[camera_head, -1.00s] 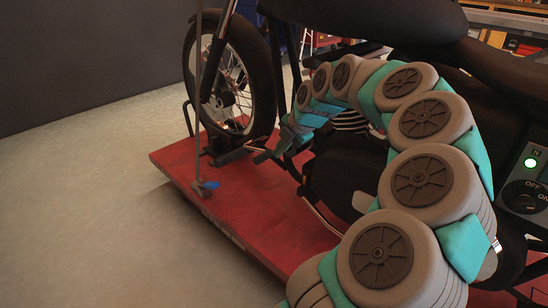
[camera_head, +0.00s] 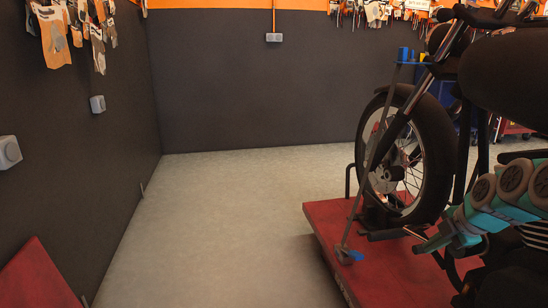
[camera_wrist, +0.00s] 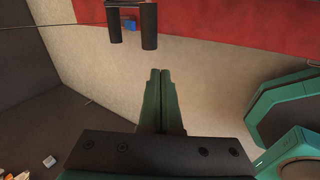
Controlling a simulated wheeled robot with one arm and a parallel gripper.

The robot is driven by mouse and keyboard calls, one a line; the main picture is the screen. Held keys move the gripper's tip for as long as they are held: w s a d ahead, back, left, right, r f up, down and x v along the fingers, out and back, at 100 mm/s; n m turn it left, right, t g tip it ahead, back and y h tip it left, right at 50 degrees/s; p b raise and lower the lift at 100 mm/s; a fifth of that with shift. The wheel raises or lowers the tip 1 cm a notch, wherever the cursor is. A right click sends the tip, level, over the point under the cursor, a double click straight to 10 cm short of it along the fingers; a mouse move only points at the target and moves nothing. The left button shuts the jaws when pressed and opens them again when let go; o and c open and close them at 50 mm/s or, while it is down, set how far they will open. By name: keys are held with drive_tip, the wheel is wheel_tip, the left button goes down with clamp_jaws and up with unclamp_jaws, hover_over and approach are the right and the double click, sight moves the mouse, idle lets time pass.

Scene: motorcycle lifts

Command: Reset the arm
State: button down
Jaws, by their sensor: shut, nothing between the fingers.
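My gripper (camera_head: 430,244) is at the right in the head view, at the end of my grey and teal arm. It is beside the motorcycle's front end, over the red lift platform (camera_head: 322,222). In the wrist view my gripper's green fingers (camera_wrist: 160,74) lie together, with nothing between them. The bare floor lies beyond the fingertips there. The motorcycle's front wheel (camera_head: 432,150) stands upright on the lift. Part of the motorcycle is hidden behind my arm.
Grey floor (camera_head: 225,215) is clear in the middle and left. Dark walls (camera_head: 240,80) bound it, with gloves (camera_head: 52,38) hanging at upper left. A red platform corner (camera_head: 38,275) is at lower left. A thin pole (camera_head: 372,165) rises from the lift. Black posts (camera_wrist: 148,25) are near the fingers.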

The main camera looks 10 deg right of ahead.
drive_tip(key=s+a+r+m+g+p, duration=0.1)
drive_tip(key=s+a+m+g, duration=0.3)
drive_tip(key=a, duration=0.7)
drive_tip(key=s+a+r+m+p, duration=0.15)
drive_tip(key=s+a, duration=0.35)
drive_tip(key=a, duration=0.7)
drive_tip(key=s+a+f+m+g+p, duration=0.1)
drive_tip(key=s+a+f+m+g, duration=0.1)
drive_tip(key=s+m, duration=0.4)
drive_tip(key=s+a+f+m+g+h+p, duration=0.1)
drive_tip(key=s+a+m, duration=0.3)
drive_tip(key=s, duration=0.9)
drive_tip(key=shift+s+f+m+g+p, duration=0.15)
drive_tip(key=shift+f+m+g+p, duration=0.45)
drive_tip(key=shift+m, duration=0.65)
drive_tip(key=shift+d, duration=0.15)
